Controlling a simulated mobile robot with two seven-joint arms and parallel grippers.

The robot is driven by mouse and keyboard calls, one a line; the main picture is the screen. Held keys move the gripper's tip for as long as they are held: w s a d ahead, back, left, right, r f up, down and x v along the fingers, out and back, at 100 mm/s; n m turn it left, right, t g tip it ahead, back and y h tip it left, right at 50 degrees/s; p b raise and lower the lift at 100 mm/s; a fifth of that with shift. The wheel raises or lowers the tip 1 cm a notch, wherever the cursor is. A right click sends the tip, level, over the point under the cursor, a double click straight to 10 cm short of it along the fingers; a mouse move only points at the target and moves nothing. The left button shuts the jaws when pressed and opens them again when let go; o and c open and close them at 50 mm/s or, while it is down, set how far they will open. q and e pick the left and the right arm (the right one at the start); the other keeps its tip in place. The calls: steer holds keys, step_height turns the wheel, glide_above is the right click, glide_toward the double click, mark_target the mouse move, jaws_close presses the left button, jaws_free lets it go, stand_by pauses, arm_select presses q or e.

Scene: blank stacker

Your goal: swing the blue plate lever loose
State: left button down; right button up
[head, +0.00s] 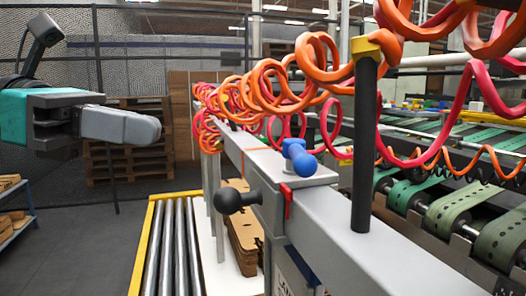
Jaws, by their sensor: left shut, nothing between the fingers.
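The blue plate lever (299,157) has a rounded blue knob and stands on a grey block on top of the long grey beam (390,250), just right of the picture's middle. My left gripper (150,128) comes in from the left, grey with a teal body behind it. Its fingers are together and empty. It is well to the left of the lever, apart from it and from the beam. My right gripper does not show.
A black ball-ended handle (230,201) juts from the beam's left side. Orange and red coiled hoses (315,60) hang above the beam, near a black post (364,145). A yellow-edged roller conveyor (170,245) lies below left. Green belts (455,205) run at right.

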mark_target(294, 159)
arm_select(q)
steer(key=d+f, duration=0.1)
steer(key=d, duration=0.3)
steer(key=d+p, duration=0.1)
steer(key=d, duration=0.4)
steer(key=d+f, duration=0.1)
steer(key=d, duration=0.3)
steer(key=shift+w+d+f, duration=0.15)
steer(key=shift+d+f, duration=0.1)
steer(key=shift+f, duration=0.05)
steer(key=shift+d+f+n+t, duration=0.2)
steer(key=shift+d+n+t, duration=0.2)
steer(key=shift+d+t, duration=0.2)
steer(key=shift+s+b, duration=0.2)
steer(key=shift+b, duration=0.1)
steer(key=shift+s+d, duration=0.1)
steer(key=shift+r, duration=0.1)
